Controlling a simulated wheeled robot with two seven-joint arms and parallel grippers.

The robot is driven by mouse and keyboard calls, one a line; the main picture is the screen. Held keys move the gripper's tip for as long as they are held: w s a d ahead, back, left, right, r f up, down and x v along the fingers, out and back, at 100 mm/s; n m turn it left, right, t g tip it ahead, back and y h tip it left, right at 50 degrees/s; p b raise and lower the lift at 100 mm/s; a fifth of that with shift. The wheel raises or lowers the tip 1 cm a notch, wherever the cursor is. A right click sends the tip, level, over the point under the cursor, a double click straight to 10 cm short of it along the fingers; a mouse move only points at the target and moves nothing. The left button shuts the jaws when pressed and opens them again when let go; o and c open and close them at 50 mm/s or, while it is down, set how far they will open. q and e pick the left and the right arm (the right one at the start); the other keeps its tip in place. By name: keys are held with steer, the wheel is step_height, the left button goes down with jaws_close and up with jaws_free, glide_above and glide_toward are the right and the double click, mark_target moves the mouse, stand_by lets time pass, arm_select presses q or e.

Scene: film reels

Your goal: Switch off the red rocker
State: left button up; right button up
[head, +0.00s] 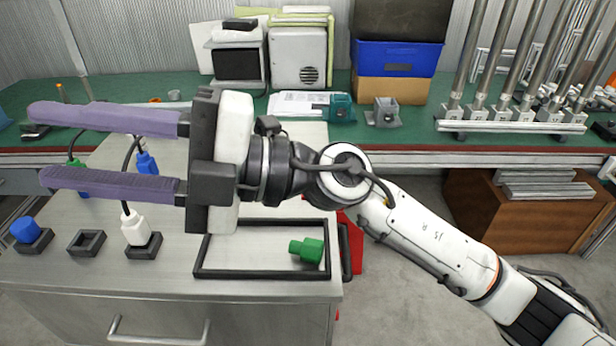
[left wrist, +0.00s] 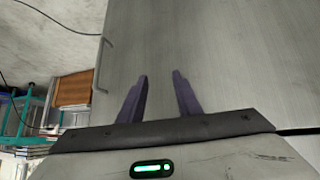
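I cannot make out a red rocker in either view. A red object (head: 354,246) shows partly beside the right side of the grey cabinet (head: 170,285), too hidden to identify. My right gripper (head: 46,144) reaches across from the right above the cabinet top. Its purple fingers are wide apart with nothing held between them, and the gripper and arm hide part of the top behind. My left gripper (left wrist: 161,76) is out of the head view. In the left wrist view its dark purple fingers are apart and empty, in front of a plain grey surface with a handle (left wrist: 102,64).
On the cabinet top are a blue plug (head: 26,230), an empty black socket (head: 87,243), a white plug (head: 136,229) with a cable, and a green plug (head: 307,250) in a black-rimmed tray (head: 265,274). A green bench (head: 400,140) with boxes and metal posts stands behind.

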step_height(320, 180, down, 10)
steer(key=n+h, duration=0.4)
steer(key=h, duration=0.4)
steer(key=w+d+f+t+h, duration=0.1)
steer(key=w+d+h, duration=0.2)
steer(key=w, duration=0.1)
steer(key=w+d+f+m+t+h, duration=0.1)
steer(key=w+d+f+t+h, duration=0.1)
steer(key=w+d+h, duration=0.1)
steer(key=w+d+f+m+t+h, duration=0.1)
steer(key=w+d+t+h, duration=0.1)
steer(key=w+d, duration=0.3)
steer(key=shift+d+f+h, duration=0.25)
steer(key=shift+f+h, duration=0.1)
steer(key=shift+h, duration=0.05)
steer(key=w+d+r+m+t+h, duration=0.25)
steer(key=w+d+r+h, duration=0.2)
steer(key=d, duration=0.35)
steer(key=shift+n+y, duration=0.25)
steer(key=x, duration=1)
steer(key=shift+w+d+r+p, duration=0.15)
steer(key=shift+w+p, duration=0.1)
steer(key=shift+p, duration=0.15)
steer(key=shift+w+f, duration=0.3)
steer(key=shift+f, duration=0.35)
